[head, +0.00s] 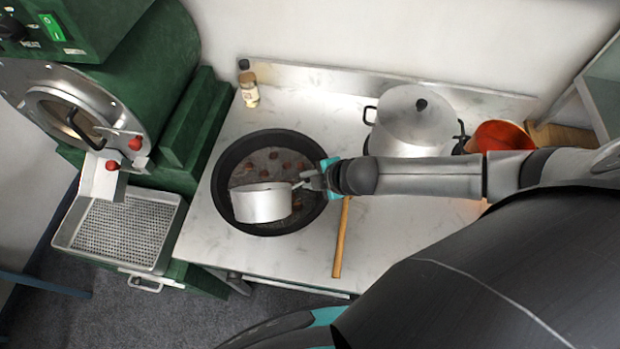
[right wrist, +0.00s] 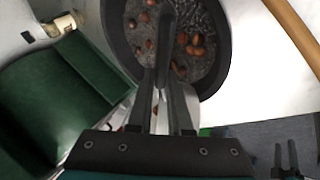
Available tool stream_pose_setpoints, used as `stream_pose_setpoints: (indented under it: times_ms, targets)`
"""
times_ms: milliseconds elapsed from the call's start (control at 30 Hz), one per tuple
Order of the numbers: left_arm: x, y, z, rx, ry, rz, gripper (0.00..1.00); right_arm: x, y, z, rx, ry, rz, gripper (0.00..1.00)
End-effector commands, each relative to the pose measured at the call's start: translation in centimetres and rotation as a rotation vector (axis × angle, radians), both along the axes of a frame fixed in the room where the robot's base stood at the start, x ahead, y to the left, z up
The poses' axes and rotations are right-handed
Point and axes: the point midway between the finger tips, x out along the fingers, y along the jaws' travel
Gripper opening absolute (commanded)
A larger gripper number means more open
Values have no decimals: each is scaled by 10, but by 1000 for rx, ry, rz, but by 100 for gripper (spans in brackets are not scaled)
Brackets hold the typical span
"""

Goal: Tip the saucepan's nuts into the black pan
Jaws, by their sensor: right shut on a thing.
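The white saucepan (head: 262,203) is held over the black pan (head: 222,192), within its rim in the head view. It looks tipped, with its side towards the head camera and its inside hidden. My right gripper (head: 312,180) is shut on the saucepan's handle (right wrist: 166,40). Several brown nuts (head: 291,167) lie in the black pan; they also show in the right wrist view (right wrist: 193,50). Whether nuts remain in the saucepan cannot be seen. My left gripper (right wrist: 285,156) shows small at the lower right of the right wrist view, its fingers apart and empty.
A lidded steel pot (head: 415,115) and an orange bowl (head: 500,136) stand at the right of the white counter (head: 300,260). A wooden stick (head: 342,240) lies right of the pan. A bottle (head: 248,85) stands behind. A green machine (head: 150,60) and perforated tray (head: 70,222) are left.

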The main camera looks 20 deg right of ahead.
Motion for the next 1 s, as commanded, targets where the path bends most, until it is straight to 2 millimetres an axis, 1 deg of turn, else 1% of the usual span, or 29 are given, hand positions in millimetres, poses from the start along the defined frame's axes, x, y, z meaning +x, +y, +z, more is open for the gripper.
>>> stream_pose_setpoints:
  times_ms: [33,200,300,1000]
  targets:
    - [0,0,-4,0,0,0,50,4,0,-1,7,12,0,0]
    - [0,0,-8,0,0,0,50,8,-2,-6,19,72,-2,0]
    - [0,0,-16,0,0,0,50,12,-2,-10,26,103,-3,0]
    - [0,1,-60,1,0,0,50,25,-5,-26,72,300,-1,0]
